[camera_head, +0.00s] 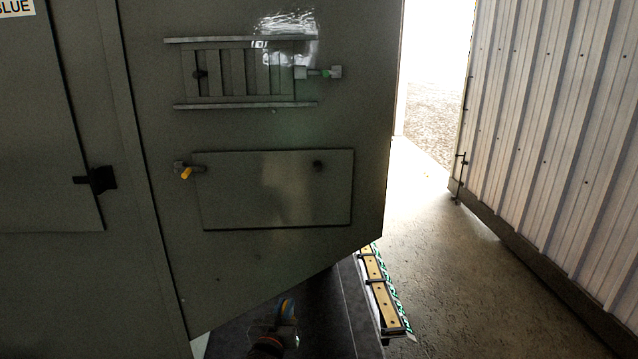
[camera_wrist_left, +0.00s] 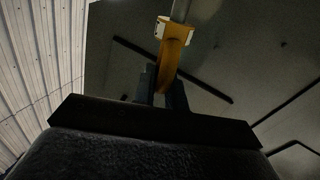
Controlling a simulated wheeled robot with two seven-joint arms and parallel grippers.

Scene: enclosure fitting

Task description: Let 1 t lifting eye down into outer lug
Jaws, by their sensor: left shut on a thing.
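My left gripper (camera_head: 283,326) is low in the head view, in front of the dark enclosure's lower edge. A small blue and yellow curved piece shows at its tip. The gripper hides the eye's lower end. No lug can be told for certain as the outer one. My right gripper is not in view.
The big grey enclosure (camera_head: 150,262) fills the left and middle, with a slatted vent, a flat cover (camera_head: 275,190), a yellow-tipped fitting (camera_head: 186,172) and a green-marked fitting (camera_head: 325,73). A strip with yellowish blocks (camera_head: 378,285) lies below right. Floor is clear towards the corrugated wall (camera_head: 560,130).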

